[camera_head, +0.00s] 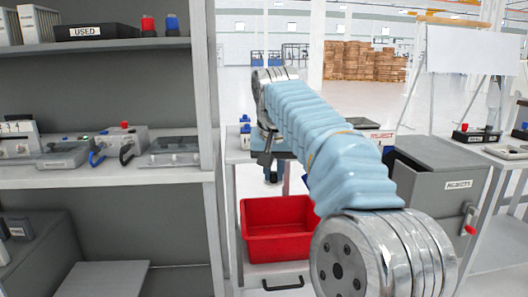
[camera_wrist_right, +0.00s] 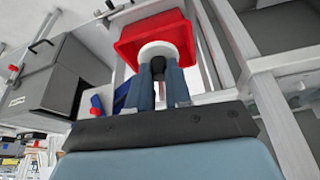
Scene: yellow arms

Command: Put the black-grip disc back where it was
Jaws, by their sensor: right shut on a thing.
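My right gripper (camera_wrist_right: 158,76) is shut on the black grip (camera_wrist_right: 158,64) of a white disc (camera_wrist_right: 158,49) in the right wrist view. The disc sits just beyond the fingertips, with the red bin behind it in that view. In the head view my right arm reaches away from me and its gripper (camera_head: 265,158) shows small and dark over the table at the middle. I cannot make out the disc there. My left gripper is not in view. I cannot tell from these frames which spot the disc came from.
The red bin (camera_head: 252,241) is below the table, beneath my right arm. A grey labelled box (camera_head: 447,190) stands to its right. A grey shelf unit (camera_head: 150,176) with devices and a "USED" tray (camera_head: 97,32) fills the left. A whiteboard (camera_head: 476,50) stands at the back right.

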